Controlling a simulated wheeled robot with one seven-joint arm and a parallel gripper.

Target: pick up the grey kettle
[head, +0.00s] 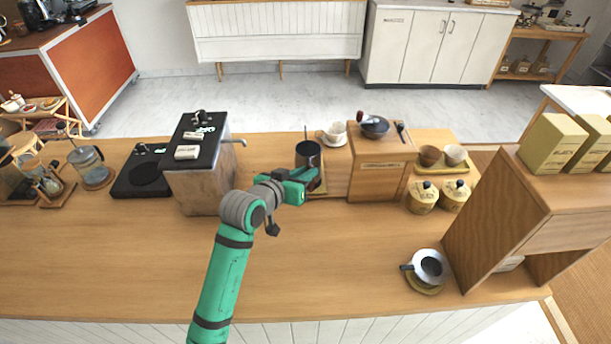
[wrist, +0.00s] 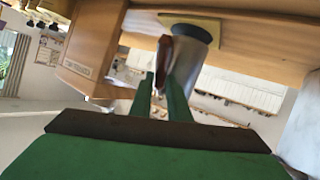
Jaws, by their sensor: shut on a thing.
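The grey kettle (head: 308,152) is a dark grey, open-topped metal vessel behind the end of my arm in the head view. In the wrist view its shiny body (wrist: 193,62) shows upside down, with a brown handle (wrist: 166,62) on the near side. My gripper (head: 314,182) is shut on that handle, with green fingers on both sides of it in the wrist view (wrist: 161,82). The kettle looks upright, with its base at a yellowish mat (wrist: 204,24). I cannot tell whether the base touches the mat.
A coffee machine (head: 193,170) stands left of the kettle. A wooden box (head: 375,178) stands close on its right, and a white cup (head: 335,133) is behind. A small pot (head: 431,265) sits front right beside a wooden shelf (head: 500,220).

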